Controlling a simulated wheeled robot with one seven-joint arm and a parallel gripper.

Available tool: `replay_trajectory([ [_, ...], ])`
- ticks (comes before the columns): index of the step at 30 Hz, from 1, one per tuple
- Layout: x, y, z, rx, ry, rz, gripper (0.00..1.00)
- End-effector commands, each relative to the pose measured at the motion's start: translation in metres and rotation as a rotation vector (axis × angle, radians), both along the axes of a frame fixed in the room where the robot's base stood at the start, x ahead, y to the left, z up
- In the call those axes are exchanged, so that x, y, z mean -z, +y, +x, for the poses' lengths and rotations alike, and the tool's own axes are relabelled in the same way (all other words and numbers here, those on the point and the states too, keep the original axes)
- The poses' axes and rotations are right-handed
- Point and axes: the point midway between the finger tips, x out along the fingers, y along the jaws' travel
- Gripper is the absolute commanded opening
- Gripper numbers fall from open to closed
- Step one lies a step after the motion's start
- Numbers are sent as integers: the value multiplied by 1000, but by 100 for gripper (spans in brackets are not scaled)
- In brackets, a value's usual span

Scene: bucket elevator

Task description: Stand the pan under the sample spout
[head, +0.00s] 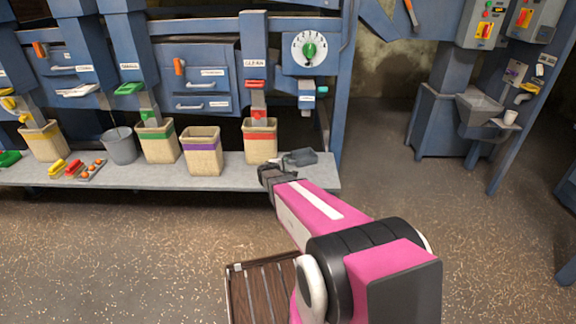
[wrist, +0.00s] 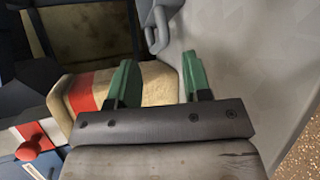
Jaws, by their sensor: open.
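The grey pan (head: 300,157) sits on the bench near its right end, to the right of the red-banded sack. It shows in part at the top of the wrist view (wrist: 160,22), beyond the fingertips. A small spout (head: 306,100) with a teal handle hangs under the dial panel, above the bench and behind the pan; I take it as the sample spout. My gripper (head: 268,176) is at the bench's front edge, just left of the pan. In the wrist view its green fingers (wrist: 158,80) are apart, with nothing held between them.
The red-banded sack (head: 260,141) stands close behind my gripper and fills the left of the wrist view (wrist: 140,82). A purple-banded sack (head: 202,152) and a grey bucket (head: 120,146) stand further left on the bench (head: 235,178). A wooden slatted platform (head: 262,292) lies on the floor.

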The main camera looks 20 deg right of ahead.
Motion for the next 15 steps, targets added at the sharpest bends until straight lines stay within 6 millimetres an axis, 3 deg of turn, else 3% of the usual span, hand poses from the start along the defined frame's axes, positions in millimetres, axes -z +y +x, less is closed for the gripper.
replay_trajectory([
  [4, -7, 12, -14, -1, 0, 0, 45],
  [10, -12, 15, -26, 25, -1, 23, 45],
  [15, -22, 5, -59, 149, -3, 147, 45],
])
